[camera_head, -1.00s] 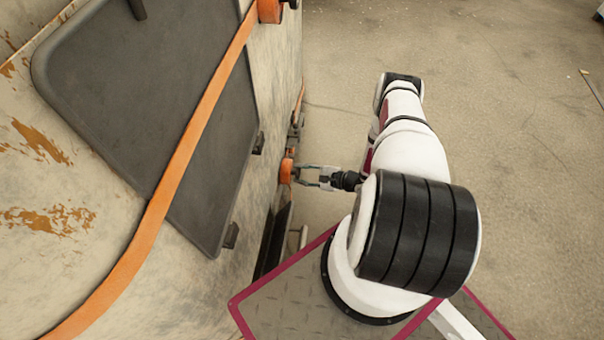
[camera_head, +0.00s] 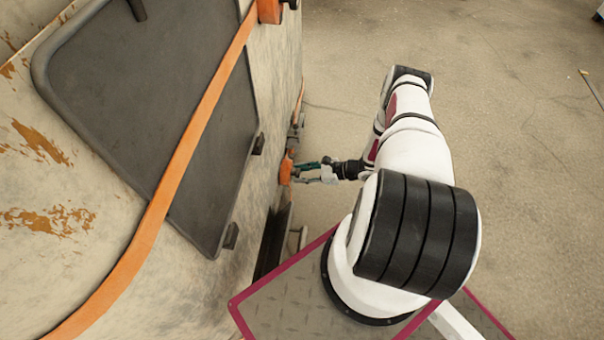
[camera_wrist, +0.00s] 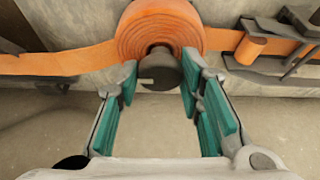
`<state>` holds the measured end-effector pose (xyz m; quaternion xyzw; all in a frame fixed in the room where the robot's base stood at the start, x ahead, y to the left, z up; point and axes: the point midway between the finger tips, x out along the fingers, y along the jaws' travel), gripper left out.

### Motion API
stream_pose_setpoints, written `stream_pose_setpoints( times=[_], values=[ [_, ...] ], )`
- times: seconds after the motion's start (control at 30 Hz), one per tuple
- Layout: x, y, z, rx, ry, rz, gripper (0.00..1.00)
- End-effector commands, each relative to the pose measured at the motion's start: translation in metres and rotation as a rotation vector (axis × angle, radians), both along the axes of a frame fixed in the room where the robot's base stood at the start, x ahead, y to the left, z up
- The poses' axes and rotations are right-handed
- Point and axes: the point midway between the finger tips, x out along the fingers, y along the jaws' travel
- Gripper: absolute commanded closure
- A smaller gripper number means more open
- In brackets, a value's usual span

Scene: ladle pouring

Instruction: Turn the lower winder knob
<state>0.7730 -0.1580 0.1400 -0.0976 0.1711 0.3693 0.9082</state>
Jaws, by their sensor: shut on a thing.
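The lower winder is a spool of coiled orange strap (camera_wrist: 160,30) on the side of the large weathered vessel (camera_head: 60,170). Its dark grey round knob (camera_wrist: 163,70) sticks out from the middle of the coil, with a pale slot mark on its left. In the head view the orange winder (camera_head: 286,168) shows at the vessel's side. My gripper (camera_wrist: 159,84) has its teal-padded fingers on either side of the knob, shut on it. In the head view my gripper (camera_head: 299,170) reaches left to the winder, and the knob is hidden or too small to make out.
An orange strap (camera_head: 196,125) runs down over a dark panel (camera_head: 150,90) on the vessel. Another orange winder (camera_head: 270,10) sits higher up. A metal ratchet buckle (camera_wrist: 270,50) is right of the knob.

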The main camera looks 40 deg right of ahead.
Motion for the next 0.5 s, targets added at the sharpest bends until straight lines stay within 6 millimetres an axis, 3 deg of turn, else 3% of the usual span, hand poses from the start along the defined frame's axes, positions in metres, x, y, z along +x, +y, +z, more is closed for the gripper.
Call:
stream_pose_setpoints(
  times=[0.5],
  values=[
    [0.0026,-0.0031,-0.0012,0.343,0.342,-0.001,0.94]
  ],
)
